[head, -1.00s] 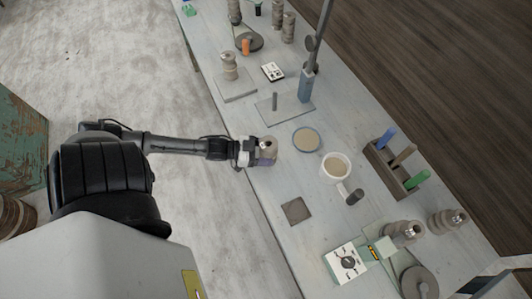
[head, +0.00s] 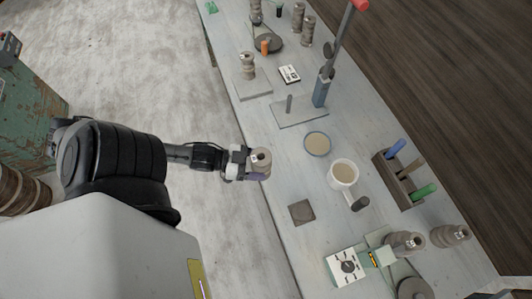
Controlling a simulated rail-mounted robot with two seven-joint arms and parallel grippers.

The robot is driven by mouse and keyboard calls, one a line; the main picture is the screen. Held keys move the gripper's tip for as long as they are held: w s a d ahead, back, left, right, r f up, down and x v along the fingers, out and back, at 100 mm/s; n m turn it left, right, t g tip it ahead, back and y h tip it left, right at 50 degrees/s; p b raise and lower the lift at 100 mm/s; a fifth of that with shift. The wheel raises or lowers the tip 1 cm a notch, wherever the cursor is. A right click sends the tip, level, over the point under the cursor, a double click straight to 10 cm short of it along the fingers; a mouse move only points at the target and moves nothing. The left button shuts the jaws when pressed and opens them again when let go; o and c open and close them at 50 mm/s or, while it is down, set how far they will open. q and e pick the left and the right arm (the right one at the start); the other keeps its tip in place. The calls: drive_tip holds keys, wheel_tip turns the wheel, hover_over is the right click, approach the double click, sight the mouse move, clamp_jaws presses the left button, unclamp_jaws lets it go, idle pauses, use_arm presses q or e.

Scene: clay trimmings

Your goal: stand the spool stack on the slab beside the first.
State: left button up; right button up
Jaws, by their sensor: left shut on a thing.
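My left gripper (head: 250,167) is shut on a grey-brown spool stack (head: 262,157), held at the table's left edge. The fingers hide part of the stack. The first spool stack (head: 247,66) stands upright on a pale grey slab (head: 262,91) further back along the left edge. The slab has bare room around that stack. My right gripper is not in view.
A plate with a short peg and press column (head: 308,115) stands just in front of the slab. A white timer (head: 289,74) lies to the slab's right. A round dish (head: 317,144), mug (head: 343,174) and dark square tile (head: 301,212) are nearer. More spool stacks (head: 450,236) stand at front right.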

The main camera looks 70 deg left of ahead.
use_arm(q)
drive_tip(key=shift+s+d+r, duration=0.4)
drive_tip(key=shift+s+r, duration=0.1)
drive_tip(key=shift+s, duration=0.05)
drive_tip(key=s+a+f+n+t+y, duration=0.1)
drive_tip(key=s+a+f+n+y, duration=0.25)
drive_tip(key=s+f, duration=0.45)
drive_tip(key=w+d+y, duration=0.1)
drive_tip(key=w, duration=0.2)
drive_tip(key=w+d+r+n+y, duration=0.1)
drive_tip(key=w+d, duration=0.1)
drive_tip(key=w, duration=0.1)
drive_tip(key=w+d+r+y, duration=0.1)
drive_tip(key=w+d, duration=0.1)
drive_tip(key=w, duration=0.2)
drive_tip(key=shift+w+d+n, duration=0.1)
drive_tip(key=shift+d+n, duration=0.1)
drive_tip(key=shift+n, duration=0.05)
drive_tip(key=w+d+r, duration=0.5)
drive_tip(key=w+r, duration=0.4)
drive_tip(key=w+d+r, duration=0.5)
drive_tip(key=w+r, duration=0.4)
drive_tip(key=r, duration=0.1)
wheel_tip(320, 180, up, 22)
drive_tip(key=w+m+g+h+p, duration=0.1)
drive_tip(key=m+h+p, duration=0.5)
drive_tip(key=p, duration=1.6)
drive_tip(key=shift+f+g+h, duration=0.2)
drive_tip(key=shift+g+h, duration=0.2)
drive_tip(key=shift+h, duration=0.55)
